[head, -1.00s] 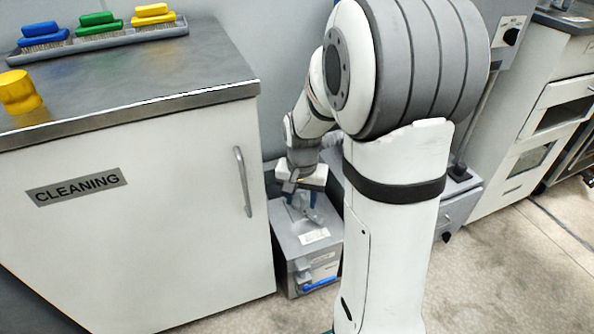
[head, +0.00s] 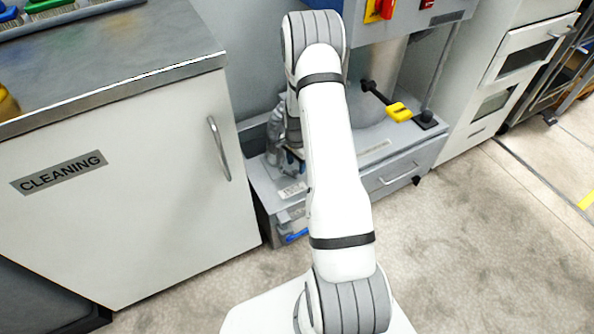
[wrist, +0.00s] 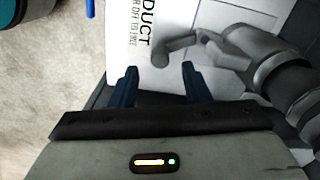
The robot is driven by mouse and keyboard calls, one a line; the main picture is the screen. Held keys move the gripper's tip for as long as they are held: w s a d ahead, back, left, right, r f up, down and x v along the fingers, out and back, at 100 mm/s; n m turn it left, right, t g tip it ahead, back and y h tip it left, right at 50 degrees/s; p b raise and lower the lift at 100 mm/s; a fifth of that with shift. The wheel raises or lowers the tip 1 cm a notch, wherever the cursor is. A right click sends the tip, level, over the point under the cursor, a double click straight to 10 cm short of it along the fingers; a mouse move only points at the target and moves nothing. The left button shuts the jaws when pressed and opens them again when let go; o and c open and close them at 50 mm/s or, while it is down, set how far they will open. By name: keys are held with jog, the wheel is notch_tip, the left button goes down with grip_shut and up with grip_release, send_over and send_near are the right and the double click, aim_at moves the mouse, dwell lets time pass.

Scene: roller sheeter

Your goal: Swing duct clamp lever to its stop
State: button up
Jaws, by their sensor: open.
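In the wrist view, a grey bent lever (wrist: 183,44) with a rounded end lies over a white label reading DUCT. It joins a grey jointed piece with a dark ribbed cylinder (wrist: 285,85) at the right. My gripper (wrist: 158,72) has two dark blue fingers, spread apart with nothing between them. The lever's rounded end is just beyond the fingertips, and no contact shows. In the head view, my gripper (head: 293,160) is mostly hidden behind my arm, above a grey box (head: 268,200) with a white label. The lever cannot be made out there.
A white CLEANING cabinet (head: 130,190) with a steel top stands close at the left. A machine with a yellow-ended handle (head: 399,112) and a drawer (head: 400,172) is at the right. The floor in front is clear.

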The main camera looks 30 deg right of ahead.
aim_at(296, 171)
notch_tip(296, 171, down, 4)
jog(key=shift+f+b, duration=0.1)
jog(key=shift+b, duration=0.35)
jog(key=shift+c, duration=0.4)
grip_shut()
